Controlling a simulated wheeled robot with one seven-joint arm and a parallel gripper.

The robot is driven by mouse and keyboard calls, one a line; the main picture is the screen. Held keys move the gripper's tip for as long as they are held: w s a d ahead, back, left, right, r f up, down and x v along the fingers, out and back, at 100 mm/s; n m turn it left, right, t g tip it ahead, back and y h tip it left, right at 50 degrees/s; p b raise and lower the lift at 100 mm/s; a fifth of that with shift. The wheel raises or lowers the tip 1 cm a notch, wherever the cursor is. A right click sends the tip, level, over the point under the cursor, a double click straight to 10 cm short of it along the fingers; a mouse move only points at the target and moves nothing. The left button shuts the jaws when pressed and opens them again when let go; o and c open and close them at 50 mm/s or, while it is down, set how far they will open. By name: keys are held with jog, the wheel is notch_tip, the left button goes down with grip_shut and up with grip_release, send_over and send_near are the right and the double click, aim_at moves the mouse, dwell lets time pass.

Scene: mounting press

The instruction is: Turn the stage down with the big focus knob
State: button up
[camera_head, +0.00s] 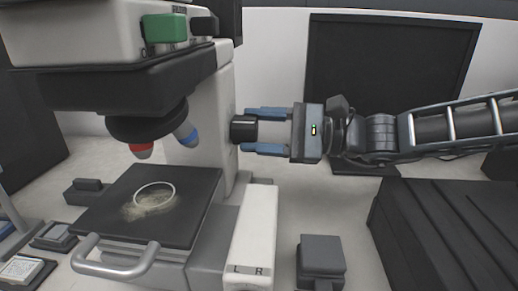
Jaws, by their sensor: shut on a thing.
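The microscope stands at the left, with a white column (208,112) and a black flat stage (185,225) below the lenses. A ring-shaped sample (154,196) lies on the stage, with a pale smear beside it. The big focus knob (243,128) is a black cylinder on the right side of the column. My gripper (263,131) reaches in from the right, level with the knob. Its two blue fingers lie above and below the knob and are shut on it. The knob's far side against the column is partly hidden.
Red-tipped and blue-banded lenses (142,148) hang over the stage. A white block marked L and R (254,235) and a dark grey box (321,262) stand in front. A dark monitor (390,85) is behind my arm. A black ribbed case (450,235) is at right.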

jog(key=n+b, duration=0.3)
jog(key=b, duration=0.1)
jog(key=shift+f+n, duration=0.35)
jog(key=shift+n, duration=0.05)
jog(key=n+b, duration=0.3)
jog(key=b, duration=0.2)
jog(key=shift+n, duration=0.4)
jog(key=n+b, duration=0.3)
jog(key=b, duration=0.1)
jog(key=shift+f+n+g, duration=0.1)
jog(key=shift+n+g, duration=0.2)
jog(key=n+b, duration=0.2)
jog(key=b, duration=0.1)
jog(key=shift+r+n+b, duration=0.2)
jog(key=shift+n+b, duration=0.1)
jog(key=shift+n, duration=0.1)
jog(key=o, duration=1)
jog(key=shift+r, duration=0.15)
jog(key=shift+o, duration=0.2)
jog(key=shift+d, duration=0.1)
jog(key=d+p, duration=0.1)
jog(key=d, duration=0.6)
jog(key=shift+d, duration=0.3)
